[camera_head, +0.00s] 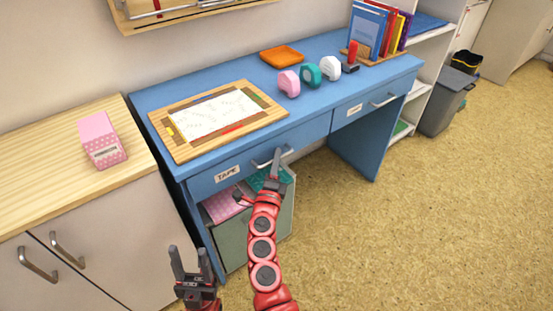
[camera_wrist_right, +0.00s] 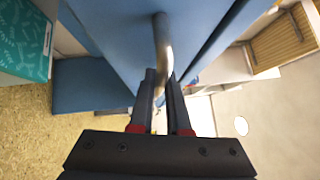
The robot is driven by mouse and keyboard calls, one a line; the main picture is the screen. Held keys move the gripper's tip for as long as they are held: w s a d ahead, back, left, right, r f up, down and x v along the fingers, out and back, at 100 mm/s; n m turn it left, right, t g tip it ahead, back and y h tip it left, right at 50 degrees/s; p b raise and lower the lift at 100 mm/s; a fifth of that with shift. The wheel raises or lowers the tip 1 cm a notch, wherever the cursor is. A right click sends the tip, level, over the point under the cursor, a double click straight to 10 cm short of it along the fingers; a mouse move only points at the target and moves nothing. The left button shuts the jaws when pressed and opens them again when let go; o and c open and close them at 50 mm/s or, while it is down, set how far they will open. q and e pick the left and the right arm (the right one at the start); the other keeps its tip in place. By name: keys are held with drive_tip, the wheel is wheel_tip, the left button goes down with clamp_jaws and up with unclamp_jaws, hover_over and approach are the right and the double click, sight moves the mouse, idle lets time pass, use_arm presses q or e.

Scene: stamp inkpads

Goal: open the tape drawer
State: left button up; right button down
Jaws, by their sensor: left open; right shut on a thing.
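The tape drawer (camera_head: 240,171) is the left drawer of the blue desk and carries a "TAPE" label (camera_head: 227,174). It looks closed, its front in line with the desk. Its metal bar handle (camera_head: 263,162) is on the front, right of the label. My right gripper (camera_head: 275,165) is at the handle, its red arm reaching up from below. In the right wrist view the two fingers are shut on the handle (camera_wrist_right: 161,40), which runs down between them. My left gripper (camera_head: 190,265) is open and empty, low in front of the desk and away from the drawer.
A second drawer (camera_head: 362,109) with its own handle is to the right. A wooden board with paper (camera_head: 215,115), tape dispensers (camera_head: 311,76) and an orange tray (camera_head: 281,55) are on the desk. A bin (camera_head: 245,235) stands under the drawer. The floor in front is clear.

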drive_tip(key=s+d+p, duration=0.1)
drive_tip(key=s+d, duration=0.8)
drive_tip(key=s, duration=0.4)
drive_tip(key=shift+s+d+p, duration=0.2)
drive_tip(key=shift+d+p, duration=0.1)
drive_tip(key=shift+p, duration=0.05)
drive_tip(key=c, duration=0.9)
unclamp_jaws()
drive_tip(key=shift+p+v, duration=1.15)
drive_tip(key=shift+v, duration=7.55)
